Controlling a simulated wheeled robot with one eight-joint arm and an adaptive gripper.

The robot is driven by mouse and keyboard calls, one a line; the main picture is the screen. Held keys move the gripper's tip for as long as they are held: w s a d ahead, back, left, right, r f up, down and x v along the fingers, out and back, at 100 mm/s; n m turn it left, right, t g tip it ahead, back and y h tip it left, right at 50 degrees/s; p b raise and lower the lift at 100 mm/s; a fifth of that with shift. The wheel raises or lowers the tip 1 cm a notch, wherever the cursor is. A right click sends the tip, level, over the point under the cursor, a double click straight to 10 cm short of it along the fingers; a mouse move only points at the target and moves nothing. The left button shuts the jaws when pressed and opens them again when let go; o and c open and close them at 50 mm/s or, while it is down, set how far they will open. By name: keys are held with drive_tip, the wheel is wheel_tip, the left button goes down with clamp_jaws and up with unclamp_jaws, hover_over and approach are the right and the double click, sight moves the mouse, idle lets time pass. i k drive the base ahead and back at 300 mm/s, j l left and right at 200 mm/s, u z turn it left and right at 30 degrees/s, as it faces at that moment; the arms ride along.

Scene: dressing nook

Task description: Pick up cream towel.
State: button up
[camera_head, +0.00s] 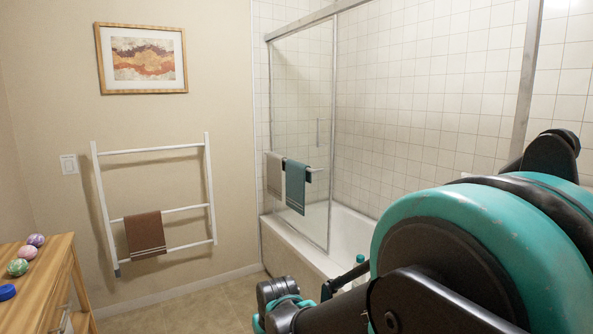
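A beige-grey towel (274,174), the one nearest to cream in colour, hangs over a metal bar on the glass screen of the bathtub. A teal towel with pale stripes near its hem (296,189) hangs just right of it on the same bar. The two are close together, and the teal one hangs lower. My arm fills the lower right of the view, well in front of the towels. I cannot make out my gripper's fingers, and nothing of mine touches the towels.
A white ladder rack (210,190) with a brown towel (145,234) leans on the left wall. A wooden cabinet (50,262) at lower left holds several patterned balls and a blue round object (7,292). The bathtub (300,246) stands behind my arm. Tiled floor (215,306) between looks clear.

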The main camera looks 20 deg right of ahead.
sight(275, 163)
drive_tip(key=i+j+z, duration=0.1)
drive_tip(key=i+z, duration=0.2)
drive_tip(key=i+j+z, duration=0.1)
drive_tip(key=i+z, duration=0.25)
drive_tip(key=i+j+z, duration=0.2)
drive_tip(key=i+j, duration=0.45)
drive_tip(key=i+j+z, duration=0.2)
drive_tip(key=i+j, duration=0.45)
drive_tip(key=j, duration=0.1)
